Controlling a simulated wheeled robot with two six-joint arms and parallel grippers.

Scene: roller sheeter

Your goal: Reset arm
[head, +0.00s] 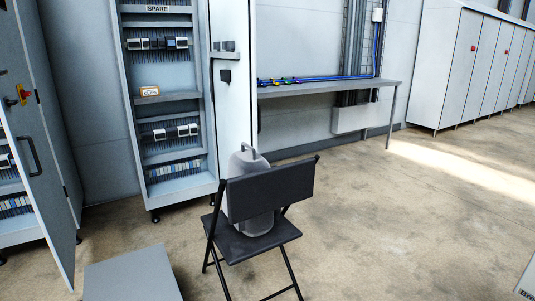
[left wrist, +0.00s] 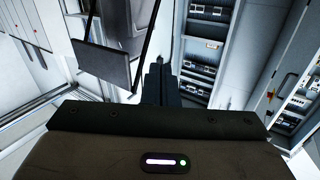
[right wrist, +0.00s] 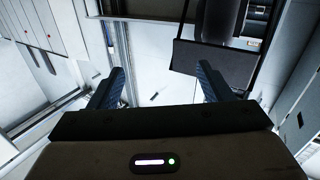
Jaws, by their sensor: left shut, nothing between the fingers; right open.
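My left gripper (left wrist: 158,72) shows in the left wrist view with its dark fingers together and nothing visible between them. My right gripper (right wrist: 159,78) shows in the right wrist view with its two fingers wide apart and an empty gap between them. Neither gripper shows in the head view. Both wrist views look across the room at a steep tilt, and neither gripper visibly touches anything.
A black folding chair (head: 270,188) with a grey rounded object (head: 257,225) on its seat stands ahead. Open cabinets with shelves (head: 168,98) stand behind left. A grey side table (head: 330,87) holds coloured items. A grey box top (head: 130,275) is near front left.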

